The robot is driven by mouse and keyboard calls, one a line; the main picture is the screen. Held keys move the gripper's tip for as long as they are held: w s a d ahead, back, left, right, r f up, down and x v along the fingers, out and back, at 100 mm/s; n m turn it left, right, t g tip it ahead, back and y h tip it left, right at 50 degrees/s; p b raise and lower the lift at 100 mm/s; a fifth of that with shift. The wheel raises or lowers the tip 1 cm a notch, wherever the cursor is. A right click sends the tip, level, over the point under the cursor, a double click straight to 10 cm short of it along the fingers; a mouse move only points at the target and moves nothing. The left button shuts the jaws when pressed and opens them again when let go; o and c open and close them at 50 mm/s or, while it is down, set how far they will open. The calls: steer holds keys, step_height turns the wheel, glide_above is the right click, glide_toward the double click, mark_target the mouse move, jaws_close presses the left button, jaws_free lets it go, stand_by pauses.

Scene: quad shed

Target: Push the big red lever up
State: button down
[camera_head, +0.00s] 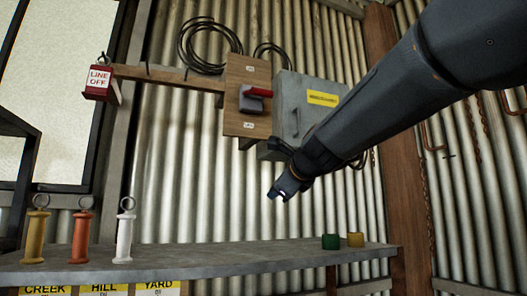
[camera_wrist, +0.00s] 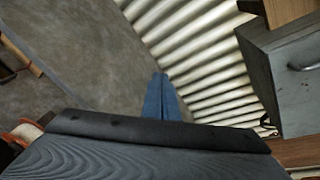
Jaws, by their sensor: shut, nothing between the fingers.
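The big red lever (camera_head: 257,91) is on a grey switch body (camera_head: 250,103), mounted on a brown wooden board (camera_head: 236,125) on the corrugated wall. Its red handle points to the right, roughly level. Small white labels sit above and below the switch. My gripper (camera_head: 279,194) is below and to the right of the board, apart from the lever, in free air above the shelf. Its fingers are shut and empty. In the wrist view the shut fingertips (camera_wrist: 161,97) show blue in front of the wall and a grey surface. The lever is not visible in the wrist view.
A grey metal box (camera_head: 293,108) with a yellow label stands right of the board, close to my arm. A shelf (camera_head: 200,262) below bears three handles at left and green (camera_head: 331,242) and yellow (camera_head: 355,240) cups. A red "LINE OFF" tag (camera_head: 99,80) hangs at upper left.

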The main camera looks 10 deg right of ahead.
step_height(320, 180, up, 11)
steer(key=s+m+t+b, duration=0.1)
steer(key=m+t+b, duration=0.1)
steer(key=m, duration=0.2)
steer(key=m+t+y+b, duration=0.2)
steer(key=m+t, duration=0.1)
steer(key=m, duration=0.2)
glide_toward(258, 94)
step_height(258, 94, down, 5)
steer(key=w+d, duration=0.1)
steer(key=w, duration=0.1)
steer(key=shift+s+d+f, duration=0.1)
steer(key=shift+s+d, duration=0.05)
steer(key=w+a+r+p, duration=0.2)
steer(key=w+r+p, duration=0.2)
steer(key=w, duration=0.3)
steer(key=shift+w+r, duration=0.25)
steer(key=shift+r, duration=0.4)
steer(key=shift+r+p, duration=0.2)
steer(key=shift+p, duration=0.25)
